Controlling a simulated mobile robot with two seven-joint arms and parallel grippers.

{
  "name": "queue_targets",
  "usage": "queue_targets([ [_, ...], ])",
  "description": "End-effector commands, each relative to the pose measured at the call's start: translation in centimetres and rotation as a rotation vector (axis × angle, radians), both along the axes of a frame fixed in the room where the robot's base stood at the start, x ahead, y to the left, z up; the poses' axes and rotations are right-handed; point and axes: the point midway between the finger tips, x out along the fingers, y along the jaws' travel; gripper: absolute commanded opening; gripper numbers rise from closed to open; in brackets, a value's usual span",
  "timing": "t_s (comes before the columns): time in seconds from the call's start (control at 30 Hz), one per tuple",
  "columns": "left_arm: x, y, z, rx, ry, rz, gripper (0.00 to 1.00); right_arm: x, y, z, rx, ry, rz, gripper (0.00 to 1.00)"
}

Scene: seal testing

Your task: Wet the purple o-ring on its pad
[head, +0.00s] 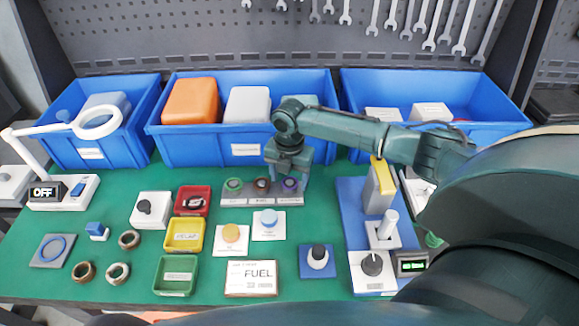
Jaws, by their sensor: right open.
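The purple o-ring (289,184) lies on its pad at the right end of a grey strip (248,201). A green ring (234,184) and a brown-red ring (262,184) sit on the same strip to its left. My right gripper (289,172) points down directly at the purple ring's end of the strip, its arm coming in from the right. It is open, and I see nothing held in it. It partly covers the purple ring, and I cannot tell whether the fingers touch it. My left gripper is out of view.
Blue bins (240,141) line the back. Left of the strip are red (193,212), yellow and green trays. A blue-based fixture (356,222) stands to the right.

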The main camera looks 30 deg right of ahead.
Motion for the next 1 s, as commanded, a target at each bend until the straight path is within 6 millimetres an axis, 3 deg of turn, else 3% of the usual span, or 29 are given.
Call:
queue_targets([
  [0.3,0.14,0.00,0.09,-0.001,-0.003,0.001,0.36,0.00,-0.02,-0.26,-0.001,-0.001,0.000,0.66],
  [0.87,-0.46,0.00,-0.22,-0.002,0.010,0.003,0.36,0.01,-0.04,-0.22,-0.001,-0.001,0.000,0.20],
  [0.9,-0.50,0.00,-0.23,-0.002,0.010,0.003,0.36,0.01,-0.04,-0.22,-0.001,-0.001,0.000,0.38],
  [1.0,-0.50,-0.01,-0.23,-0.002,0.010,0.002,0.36,0.00,-0.05,-0.22,-0.001,-0.001,0.000,0.30],
])
